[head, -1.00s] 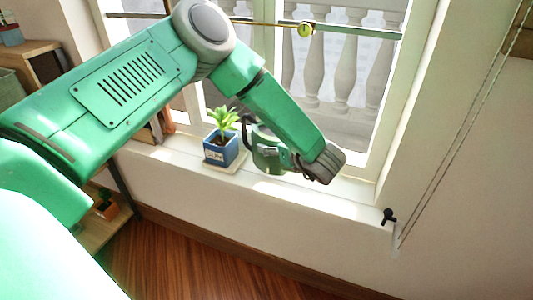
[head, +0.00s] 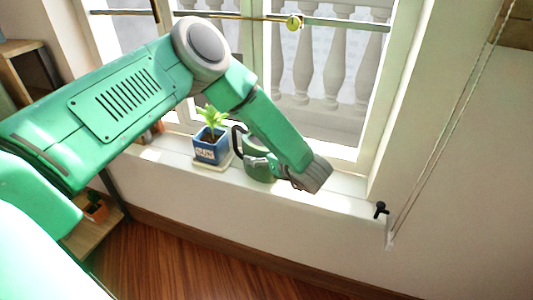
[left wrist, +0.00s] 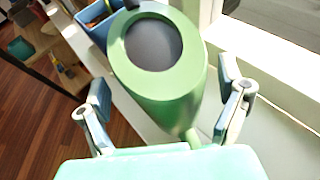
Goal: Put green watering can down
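The green watering can (head: 257,168) stands upright on the white window sill, just right of the potted plant; its dark handle faces the plant. My left arm reaches over the sill, with its wrist partly in front of the can; the fingers are hard to make out in the head view. In the left wrist view, the can (left wrist: 160,88) shows its round grey opening. My left gripper (left wrist: 163,80) is open, with one finger on each side of the can and a visible gap at both. My right gripper is not in view.
A plant in a blue pot (head: 211,150) sits on a pale saucer close beside the can. The window (head: 330,70) is behind. The sill (head: 345,202) is clear to the right, up to a black window fitting (head: 380,210). A wooden floor (head: 190,255) lies below.

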